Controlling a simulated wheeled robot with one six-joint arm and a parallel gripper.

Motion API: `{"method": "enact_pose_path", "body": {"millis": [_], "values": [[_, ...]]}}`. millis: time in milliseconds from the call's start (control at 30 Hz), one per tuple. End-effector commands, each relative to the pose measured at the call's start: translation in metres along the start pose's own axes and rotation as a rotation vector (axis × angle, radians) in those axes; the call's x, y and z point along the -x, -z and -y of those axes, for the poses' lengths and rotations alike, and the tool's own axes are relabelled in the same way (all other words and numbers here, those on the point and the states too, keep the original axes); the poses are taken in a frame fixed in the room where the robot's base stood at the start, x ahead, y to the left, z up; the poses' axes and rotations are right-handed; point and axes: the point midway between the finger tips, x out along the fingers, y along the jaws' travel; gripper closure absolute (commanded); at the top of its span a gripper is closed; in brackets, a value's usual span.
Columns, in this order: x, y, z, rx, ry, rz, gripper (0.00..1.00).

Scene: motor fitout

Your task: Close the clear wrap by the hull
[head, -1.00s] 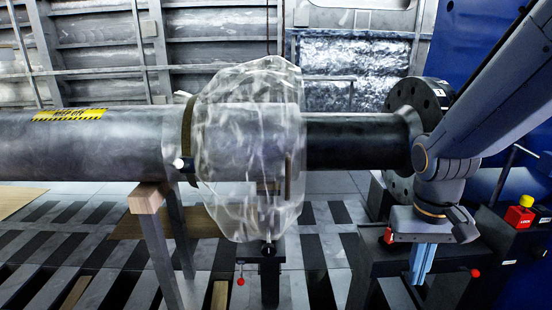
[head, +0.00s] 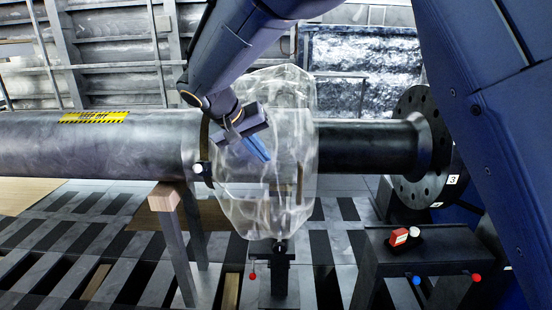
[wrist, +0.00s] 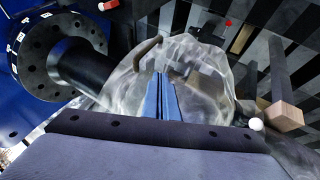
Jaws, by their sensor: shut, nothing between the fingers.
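The clear wrap (head: 295,185) is a crinkled, see-through bag around the joint between the wide grey pipe (head: 90,150) and the narrower black shaft (head: 360,146). Its outline bulges above and below the pipe. My gripper (head: 262,155) is at the wrap's upper left side in the head view, its blue fingers pointing down and right. In the wrist view the fingers (wrist: 166,90) are together and empty, in front of the wrap (wrist: 205,65). I cannot tell whether they touch the film. A dark strap with a white knob (head: 197,168) sits at the wrap's left edge.
The shaft ends in a bolted flange (head: 425,150) at right. A dark stand (head: 425,245) below it carries a red-and-white block (head: 398,237). A wooden-topped trestle (head: 163,196) supports the pipe. A ribbed hull wall (head: 110,50) stands behind.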

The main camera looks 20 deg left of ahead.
Motion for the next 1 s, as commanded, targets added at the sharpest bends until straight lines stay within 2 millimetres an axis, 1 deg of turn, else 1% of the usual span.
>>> {"method": "enact_pose_path", "body": {"millis": [167, 400, 500, 600, 700, 833, 1000], "values": [[-0.030, -0.001, -0.002, 0.001, -0.002, 0.006, 1.00], [-0.078, -0.002, -0.002, 0.002, -0.001, 0.005, 1.00], [-0.093, -0.001, -0.005, -0.001, 0.000, 0.005, 1.00], [-0.098, 0.000, -0.021, -0.001, 0.000, 0.003, 1.00], [-0.104, -0.001, -0.029, -0.001, 0.000, 0.004, 1.00], [-0.108, -0.001, -0.035, 0.000, 0.001, 0.003, 1.00], [-0.110, -0.001, -0.036, 0.001, 0.001, 0.002, 1.00]]}}
